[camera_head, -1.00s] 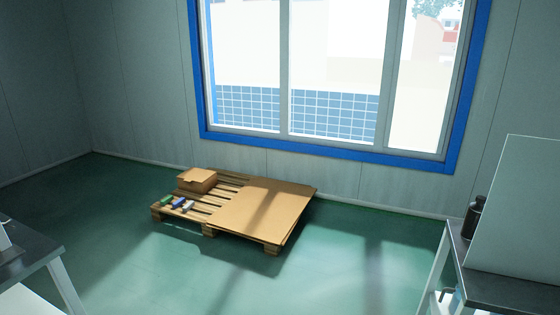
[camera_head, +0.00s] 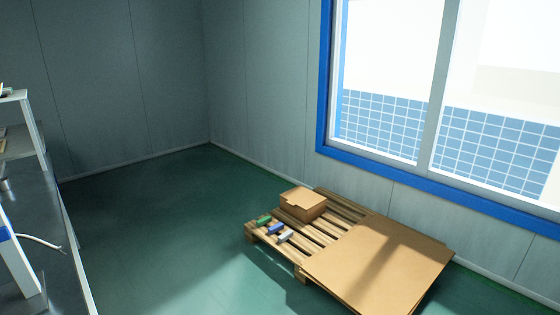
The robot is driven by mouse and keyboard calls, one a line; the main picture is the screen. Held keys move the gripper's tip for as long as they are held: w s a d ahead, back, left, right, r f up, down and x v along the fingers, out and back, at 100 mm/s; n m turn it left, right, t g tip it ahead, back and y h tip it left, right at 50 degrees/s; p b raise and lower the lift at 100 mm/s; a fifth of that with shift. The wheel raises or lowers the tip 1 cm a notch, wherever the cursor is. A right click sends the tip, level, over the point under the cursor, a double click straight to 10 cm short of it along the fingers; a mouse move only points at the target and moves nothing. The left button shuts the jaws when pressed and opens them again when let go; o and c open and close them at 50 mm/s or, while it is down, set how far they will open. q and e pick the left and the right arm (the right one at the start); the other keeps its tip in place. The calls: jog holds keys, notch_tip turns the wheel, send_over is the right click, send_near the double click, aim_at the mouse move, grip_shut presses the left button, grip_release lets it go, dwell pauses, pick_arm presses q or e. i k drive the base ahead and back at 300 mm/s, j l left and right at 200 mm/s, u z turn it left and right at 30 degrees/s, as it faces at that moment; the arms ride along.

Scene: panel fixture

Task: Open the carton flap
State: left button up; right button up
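A small brown carton (camera_head: 303,204) stands on the far left part of a wooden pallet (camera_head: 318,237) on the floor. Its top looks closed, with a flap edge showing along the front left of the lid. The carton is some distance ahead of me, right of the picture's middle. Neither of my grippers shows in this view.
Flat brown cardboard sheets (camera_head: 385,262) cover the right part of the pallet. Green (camera_head: 264,220), blue (camera_head: 274,228) and white (camera_head: 285,237) small items lie near the carton. A dark-topped bench (camera_head: 38,225) stands at the left. The green floor (camera_head: 170,215) between is clear.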

aim_at(302, 197)
jog(key=i+j, duration=0.2)
jog(key=i, duration=0.35)
jog(key=i+j, duration=0.2)
jog(key=i, duration=0.4)
jog(key=i+j, duration=0.2)
jog(key=i, duration=0.35)
